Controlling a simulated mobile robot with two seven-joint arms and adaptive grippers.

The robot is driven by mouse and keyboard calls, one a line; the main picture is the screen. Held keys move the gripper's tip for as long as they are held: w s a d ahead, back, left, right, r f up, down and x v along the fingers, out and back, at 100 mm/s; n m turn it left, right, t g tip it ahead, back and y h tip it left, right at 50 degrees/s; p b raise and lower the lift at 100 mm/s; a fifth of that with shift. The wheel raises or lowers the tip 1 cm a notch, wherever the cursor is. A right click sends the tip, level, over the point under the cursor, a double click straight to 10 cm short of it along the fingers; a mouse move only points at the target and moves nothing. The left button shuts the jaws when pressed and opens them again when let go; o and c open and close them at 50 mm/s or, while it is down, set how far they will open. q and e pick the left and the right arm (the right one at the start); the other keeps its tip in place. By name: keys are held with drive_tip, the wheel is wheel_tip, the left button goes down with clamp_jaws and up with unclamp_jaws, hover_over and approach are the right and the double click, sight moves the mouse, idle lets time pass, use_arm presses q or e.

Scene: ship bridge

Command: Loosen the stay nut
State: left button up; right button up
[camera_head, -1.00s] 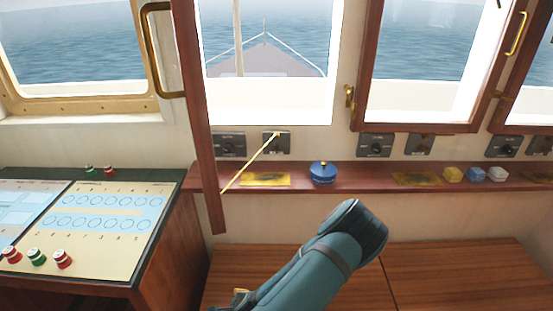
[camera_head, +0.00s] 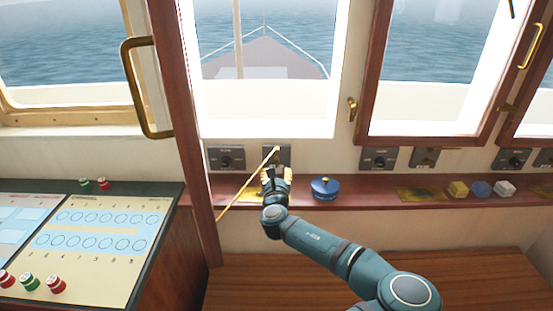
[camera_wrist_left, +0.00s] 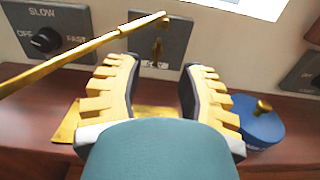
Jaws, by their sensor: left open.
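A thin brass stay rod (camera_head: 247,184) slants from the lower part of an open wooden window frame up to a grey switch panel (camera_head: 286,156). In the left wrist view the stay rod (camera_wrist_left: 75,62) ends in a small brass fitting (camera_wrist_left: 162,19) in front of the panel; I cannot tell for certain which part is the stay nut. My left gripper (camera_head: 276,171) is just below the rod's upper end. In the left wrist view the yellow-padded fingers of the gripper (camera_wrist_left: 159,68) are spread and empty, with the fitting beyond them. My right gripper is not in view.
A blue round pot with a brass knob (camera_head: 325,189) stands on the wooden ledge (camera_head: 370,196) right of the gripper. Several small blocks (camera_head: 480,189) sit farther right. The open window frame (camera_head: 186,130) hangs left. A control console (camera_head: 95,235) stands at lower left.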

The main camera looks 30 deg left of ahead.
sight(276, 158)
use_arm(q)
drive_tip(key=x, duration=0.8)
drive_tip(key=shift+w+a, duration=0.25)
clamp_jaws()
